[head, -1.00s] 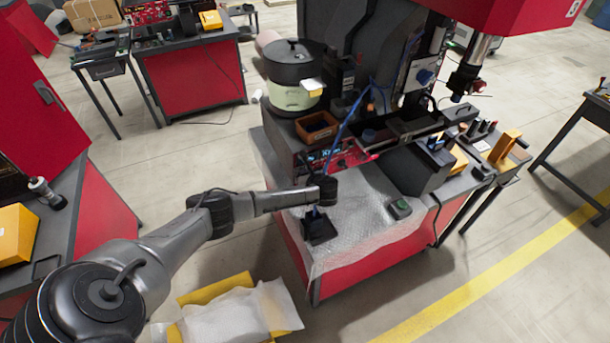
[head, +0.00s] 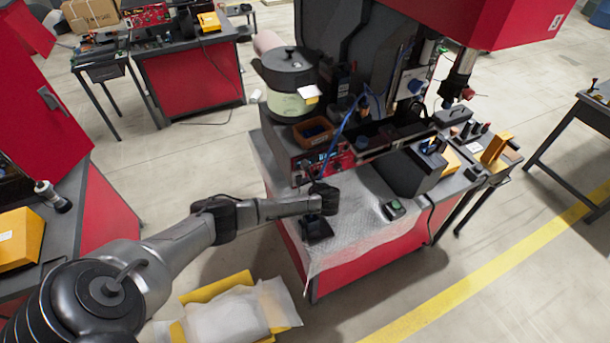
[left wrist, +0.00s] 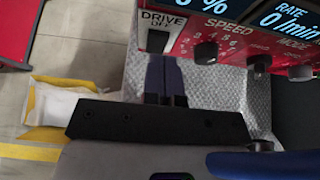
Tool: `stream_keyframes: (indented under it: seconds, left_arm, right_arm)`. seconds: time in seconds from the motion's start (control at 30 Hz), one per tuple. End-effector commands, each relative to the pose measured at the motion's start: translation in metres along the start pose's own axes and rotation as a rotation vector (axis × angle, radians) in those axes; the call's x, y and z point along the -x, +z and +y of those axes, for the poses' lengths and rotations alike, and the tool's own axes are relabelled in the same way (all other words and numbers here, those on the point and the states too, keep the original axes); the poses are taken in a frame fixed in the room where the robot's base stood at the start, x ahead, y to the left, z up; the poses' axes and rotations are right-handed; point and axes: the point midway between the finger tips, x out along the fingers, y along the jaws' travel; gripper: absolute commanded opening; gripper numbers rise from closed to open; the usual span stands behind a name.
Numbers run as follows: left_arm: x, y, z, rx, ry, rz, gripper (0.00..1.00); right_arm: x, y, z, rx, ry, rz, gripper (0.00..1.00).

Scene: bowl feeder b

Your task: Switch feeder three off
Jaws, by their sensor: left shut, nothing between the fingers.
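A red control panel (head: 340,160) is on the front of the machine on the bench, with lit displays. The left wrist view shows it close up: the DRIVE label with OFF below it (left wrist: 160,22), a dark switch (left wrist: 157,41) under the label, a SPEED knob (left wrist: 206,52) and a MODE knob (left wrist: 300,73). The switch's position cannot be told. No feeder number is readable. My left gripper's dark fingers (left wrist: 166,72) are shut and empty, just below the switch in the picture; contact cannot be told. My right gripper is not in view.
A lidded bowl (head: 290,82) and an orange bin (head: 314,132) stand behind the panel. A green-button box (head: 394,209) sits on the bubble-wrap mat (head: 355,225) to the right. A blue cable (head: 345,122) hangs near the panel. A yellow package (head: 235,308) lies on the floor.

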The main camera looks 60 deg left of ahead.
Motion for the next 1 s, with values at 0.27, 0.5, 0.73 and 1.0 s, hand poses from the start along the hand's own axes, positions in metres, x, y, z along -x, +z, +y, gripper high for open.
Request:
stream_keyframes:
  seconds: [0.27,0.5,0.73,1.0]
  left_arm:
    - [0.055,0.009,0.000,0.001,-0.002,0.000,0.00]
    - [0.087,0.014,0.000,0.001,-0.001,-0.001,0.00]
    - [0.100,0.016,0.001,0.000,0.001,-0.001,0.00]
    - [0.101,0.017,0.001,0.000,0.001,-0.001,0.00]
  right_arm:
    - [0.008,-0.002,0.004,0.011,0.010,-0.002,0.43]
    - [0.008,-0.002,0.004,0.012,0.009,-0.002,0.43]
    - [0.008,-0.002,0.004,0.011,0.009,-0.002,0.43]
    - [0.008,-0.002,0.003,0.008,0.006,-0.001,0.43]
